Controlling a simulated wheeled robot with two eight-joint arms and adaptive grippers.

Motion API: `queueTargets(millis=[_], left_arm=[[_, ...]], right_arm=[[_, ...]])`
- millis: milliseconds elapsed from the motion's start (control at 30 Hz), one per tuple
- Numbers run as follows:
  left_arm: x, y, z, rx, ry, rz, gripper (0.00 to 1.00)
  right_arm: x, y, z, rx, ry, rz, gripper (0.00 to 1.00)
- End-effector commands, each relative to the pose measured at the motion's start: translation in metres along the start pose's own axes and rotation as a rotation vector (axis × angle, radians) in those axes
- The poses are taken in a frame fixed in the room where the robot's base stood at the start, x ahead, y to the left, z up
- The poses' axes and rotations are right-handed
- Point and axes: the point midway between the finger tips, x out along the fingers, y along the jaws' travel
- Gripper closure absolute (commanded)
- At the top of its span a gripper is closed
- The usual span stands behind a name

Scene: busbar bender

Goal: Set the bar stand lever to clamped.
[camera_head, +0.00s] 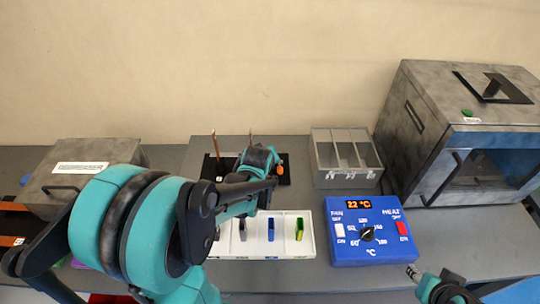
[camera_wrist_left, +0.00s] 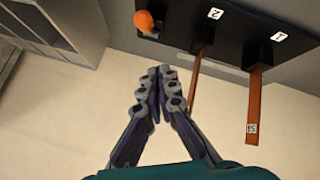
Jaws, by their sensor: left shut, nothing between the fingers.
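The bar stand is a black base (camera_wrist_left: 232,30) with white tags 1 and 2 and two copper bars (camera_wrist_left: 256,105) in it. An orange lever knob (camera_wrist_left: 146,22) is on the stand, beside the number 2 tag. My left gripper (camera_wrist_left: 160,72) is shut and empty, its tips a little short of the knob and apart from it in the picture. In the head view the stand (camera_head: 207,166) is partly behind my left arm, and the left fingertips are hidden. My right gripper (camera_head: 413,273) is at the lower right edge, its jaw state unclear.
A white tray (camera_head: 307,249) with coloured pieces lies in front of the stand. A grey divided bin (camera_head: 346,178), a blue heat control box (camera_head: 371,253) and a large grey oven (camera_head: 460,110) stand to the right. A grey box (camera_head: 58,190) is at left.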

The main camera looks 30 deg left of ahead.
Motion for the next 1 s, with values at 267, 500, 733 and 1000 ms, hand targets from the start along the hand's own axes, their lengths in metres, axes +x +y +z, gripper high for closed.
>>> queueTargets(millis=[267, 500, 733, 1000], left_arm=[[-0.052, -0.001, 0.003, 0.002, 0.002, 0.000, 1.00], [-0.065, -0.002, 0.005, 0.001, 0.002, 0.001, 1.00], [-0.065, -0.003, 0.005, 0.001, 0.002, 0.001, 1.00], [-0.065, -0.003, 0.005, 0.001, 0.002, 0.001, 1.00]], right_arm=[[-0.015, 0.000, -0.011, 0.000, 0.000, 0.000, 0.60], [-0.018, 0.000, -0.013, 0.000, 0.000, 0.000, 0.60], [-0.018, 0.000, -0.013, 0.000, 0.000, 0.000, 0.60], [-0.018, 0.000, -0.013, 0.000, 0.000, 0.000, 0.60]])
